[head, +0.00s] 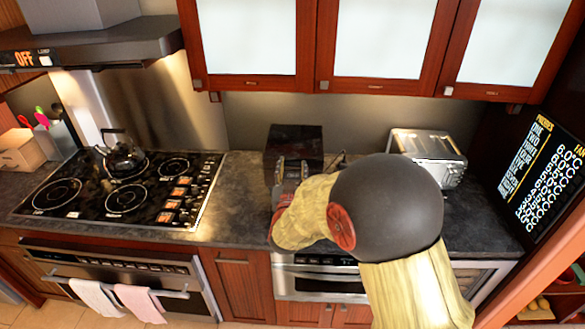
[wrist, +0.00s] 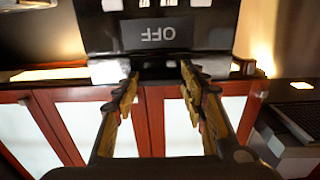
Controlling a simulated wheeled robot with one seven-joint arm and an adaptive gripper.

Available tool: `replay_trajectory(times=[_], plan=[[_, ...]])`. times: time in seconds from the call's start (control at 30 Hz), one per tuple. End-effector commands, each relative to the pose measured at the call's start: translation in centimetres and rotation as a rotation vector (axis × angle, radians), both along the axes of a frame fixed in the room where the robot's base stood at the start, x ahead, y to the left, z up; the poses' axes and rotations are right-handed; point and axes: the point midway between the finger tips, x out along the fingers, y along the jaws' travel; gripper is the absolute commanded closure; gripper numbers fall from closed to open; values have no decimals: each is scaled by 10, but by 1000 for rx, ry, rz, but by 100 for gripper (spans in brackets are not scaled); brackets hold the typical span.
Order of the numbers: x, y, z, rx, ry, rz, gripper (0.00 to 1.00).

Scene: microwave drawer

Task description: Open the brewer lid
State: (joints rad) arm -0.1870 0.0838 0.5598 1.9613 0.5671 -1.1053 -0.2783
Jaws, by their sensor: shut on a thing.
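The brewer (head: 295,140) is a black box on the counter, standing against the back wall in the head view. In the wrist view the black brewer (wrist: 202,12) fills the top, with an upside-down "OFF" display. My gripper (head: 291,168) is at the brewer's front. In the wrist view my gripper (wrist: 160,75) has its two fingers on either side of a dark bar, the brewer lid's front part (wrist: 158,73), and is shut on it. The lid looks down, but its hinge and much of the brewer's front are hidden by my arm.
A silver toaster (head: 428,150) stands to the right, partly behind my arm. A cooktop (head: 125,190) with a kettle (head: 122,155) is to the left. Wall cabinets (head: 380,40) hang above the brewer. The counter (head: 240,190) left of the brewer is clear.

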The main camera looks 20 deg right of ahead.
Motion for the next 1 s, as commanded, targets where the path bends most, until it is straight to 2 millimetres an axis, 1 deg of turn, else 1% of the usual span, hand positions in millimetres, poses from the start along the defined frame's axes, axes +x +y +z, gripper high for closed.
replay_trajectory(times=[0.07, 0.6, 0.83, 1.0], plan=[[0, 0, 0, 0, -1, 0, 70], [0, 0, 1, 0, -1, 0, 100], [0, -1, 3, 2, 3, 0, 100], [0, -7, 13, 11, 29, -1, 100]])
